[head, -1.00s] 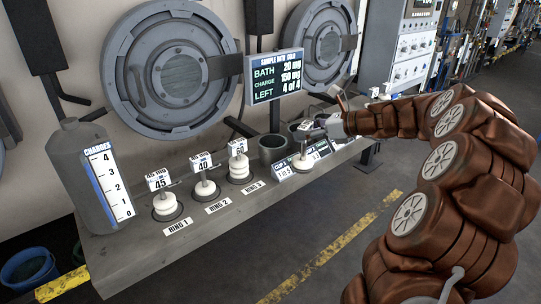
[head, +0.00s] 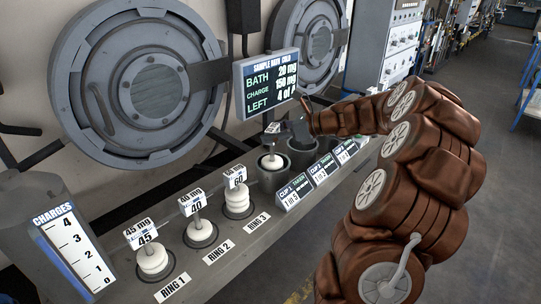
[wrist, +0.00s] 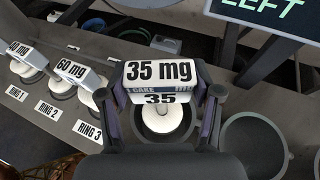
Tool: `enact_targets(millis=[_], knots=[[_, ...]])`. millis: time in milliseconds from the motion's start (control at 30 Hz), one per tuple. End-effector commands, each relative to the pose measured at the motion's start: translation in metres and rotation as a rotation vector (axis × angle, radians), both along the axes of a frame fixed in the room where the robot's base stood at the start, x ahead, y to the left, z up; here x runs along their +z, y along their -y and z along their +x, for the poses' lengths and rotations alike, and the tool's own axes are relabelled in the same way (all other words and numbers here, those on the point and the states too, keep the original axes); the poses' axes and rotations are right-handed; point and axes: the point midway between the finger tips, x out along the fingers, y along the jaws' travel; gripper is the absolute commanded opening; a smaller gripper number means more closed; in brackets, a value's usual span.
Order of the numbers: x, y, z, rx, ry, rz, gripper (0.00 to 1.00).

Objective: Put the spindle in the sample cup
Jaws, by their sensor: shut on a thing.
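My gripper (head: 283,128) is shut on the spindle tag in the head view. The held spindle (head: 271,162) has a white disc at its lower end, and its "35 mg" tag (wrist: 160,72) sits between my fingers in the wrist view. The disc shows inside the rim outline of the leftmost grey sample cup (head: 270,183). The spindle looks about upright. I cannot tell whether the disc is below the rim or just above it. A second cup (wrist: 254,147) stands to the right and looks empty in the wrist view.
Three tagged spindles stand on ring 1 (head: 153,262), ring 2 (head: 200,231) and ring 3 (head: 237,203), to the left. Cup signs (head: 293,191) line the bench front edge. The bath screen (head: 268,82) stands behind the cups. A charges bottle (head: 73,250) is at far left.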

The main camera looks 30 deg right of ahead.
Motion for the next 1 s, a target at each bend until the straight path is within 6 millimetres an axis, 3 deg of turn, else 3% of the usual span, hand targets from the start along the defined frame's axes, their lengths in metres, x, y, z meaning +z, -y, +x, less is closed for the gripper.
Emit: enact_targets(millis=[567, 933, 967, 1000], knots=[[-0.056, -0.002, 0.001, 0.003, -0.001, 0.001, 0.0], [-0.061, -0.002, 0.001, 0.003, 0.001, -0.002, 0.0], [-0.061, -0.002, 0.001, 0.003, 0.001, -0.002, 0.65], [-0.061, -0.002, 0.001, 0.003, 0.001, -0.002, 0.69]])
